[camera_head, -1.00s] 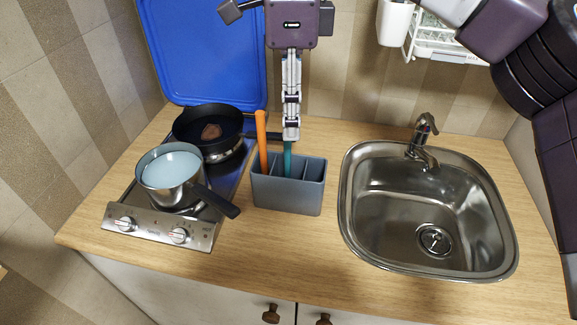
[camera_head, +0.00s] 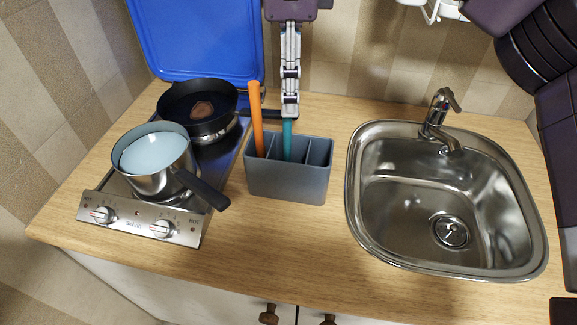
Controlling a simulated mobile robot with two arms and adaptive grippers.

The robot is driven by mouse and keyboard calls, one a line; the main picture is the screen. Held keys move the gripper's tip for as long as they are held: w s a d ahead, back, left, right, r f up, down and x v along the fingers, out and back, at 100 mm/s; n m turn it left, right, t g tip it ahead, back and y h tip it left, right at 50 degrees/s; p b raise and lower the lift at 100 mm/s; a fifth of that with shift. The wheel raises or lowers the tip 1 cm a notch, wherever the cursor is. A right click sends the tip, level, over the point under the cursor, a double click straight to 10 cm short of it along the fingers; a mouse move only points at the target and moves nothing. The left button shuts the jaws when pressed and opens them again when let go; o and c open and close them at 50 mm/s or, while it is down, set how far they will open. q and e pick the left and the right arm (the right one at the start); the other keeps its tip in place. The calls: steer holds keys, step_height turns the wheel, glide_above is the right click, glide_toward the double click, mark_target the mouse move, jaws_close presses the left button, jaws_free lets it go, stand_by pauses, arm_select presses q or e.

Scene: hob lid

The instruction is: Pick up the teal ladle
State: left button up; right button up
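The teal ladle (camera_head: 287,140) stands upright in the grey utensil holder (camera_head: 287,183). Only a short length of its handle shows between the holder and my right gripper (camera_head: 290,110). My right gripper points straight down over the ladle, with its fingertips at the top of the visible handle. The fingers are seen edge-on and overlap, so I cannot tell whether they are open or shut on the handle. My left gripper is not in view.
An orange-handled utensil (camera_head: 256,120) stands just left of the ladle in the same holder. A sink (camera_head: 360,200) lies at right.

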mark_target(287, 127)
steer(key=shift+f, duration=0.45)
steer(key=f, duration=0.3)
steer(key=f+p, duration=0.1)
steer(key=f, duration=0.2)
steer(key=shift+w+a+f, duration=0.1)
steer(key=shift+w+a, duration=0.1)
steer(key=shift+f, duration=0.3)
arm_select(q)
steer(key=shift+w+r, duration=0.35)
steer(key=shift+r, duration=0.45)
arm_select(e)
steer(key=shift+c, duration=0.3)
jaws_close()
